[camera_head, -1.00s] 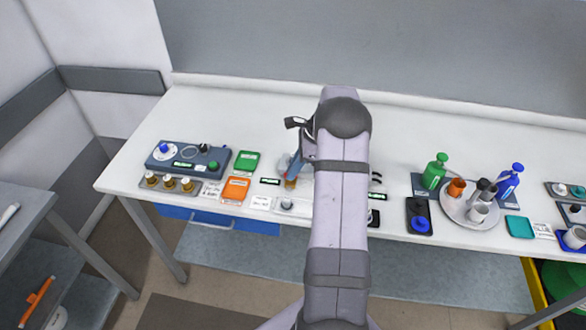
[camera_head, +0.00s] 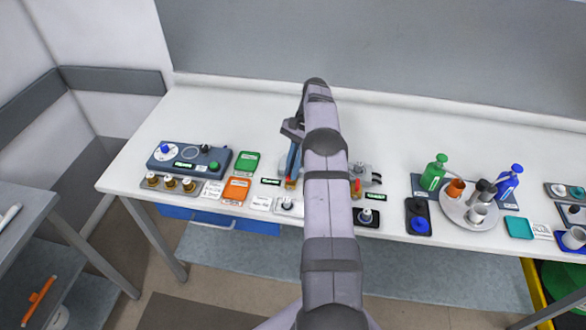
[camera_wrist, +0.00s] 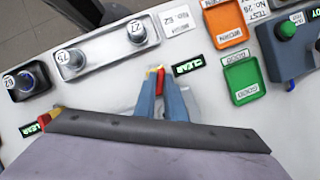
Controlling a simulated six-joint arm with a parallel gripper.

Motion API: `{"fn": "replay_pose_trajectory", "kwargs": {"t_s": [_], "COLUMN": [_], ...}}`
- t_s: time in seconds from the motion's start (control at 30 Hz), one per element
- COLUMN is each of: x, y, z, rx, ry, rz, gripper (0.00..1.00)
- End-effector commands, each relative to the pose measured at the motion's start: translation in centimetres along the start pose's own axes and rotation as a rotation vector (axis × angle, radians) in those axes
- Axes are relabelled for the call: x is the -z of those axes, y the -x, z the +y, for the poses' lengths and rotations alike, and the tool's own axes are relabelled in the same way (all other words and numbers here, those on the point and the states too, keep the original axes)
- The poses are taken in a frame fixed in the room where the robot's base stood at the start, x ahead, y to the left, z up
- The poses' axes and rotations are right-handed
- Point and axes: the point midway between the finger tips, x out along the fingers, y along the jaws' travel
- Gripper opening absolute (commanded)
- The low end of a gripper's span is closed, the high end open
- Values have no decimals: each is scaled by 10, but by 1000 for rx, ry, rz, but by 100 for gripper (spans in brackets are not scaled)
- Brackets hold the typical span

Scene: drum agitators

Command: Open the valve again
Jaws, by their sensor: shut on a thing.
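My gripper (camera_wrist: 161,92), with blue fingers, is shut on a narrow red valve handle (camera_wrist: 160,78) in the wrist camera view. Brass-coloured metal of the valve shows just beyond the fingertips. In the head view my gripper (camera_head: 292,172) points down at this valve's brass part (camera_head: 290,184), and its upper body is mostly hidden by my arm. A second valve with a red top (camera_head: 356,186) stands just right of my arm. A lit green display reading CLEAR (camera_wrist: 187,65) is beside the gripped valve.
Right stands a round tray (camera_head: 459,217) with cups. The table's back is clear.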

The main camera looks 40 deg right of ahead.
Motion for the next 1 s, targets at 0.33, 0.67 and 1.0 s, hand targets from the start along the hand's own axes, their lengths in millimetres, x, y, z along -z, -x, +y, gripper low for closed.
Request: {"fn": "replay_pose_trajectory", "kwargs": {"t_s": [0.33,0.67,1.0], "x": [0,0,0], "y": [1,2,1], "z": [-1,-2,-2], "rx": [-42,-48,-48], "ry": [106,122,121], "rz": [2,2,2], "gripper": [0,0,18]}}
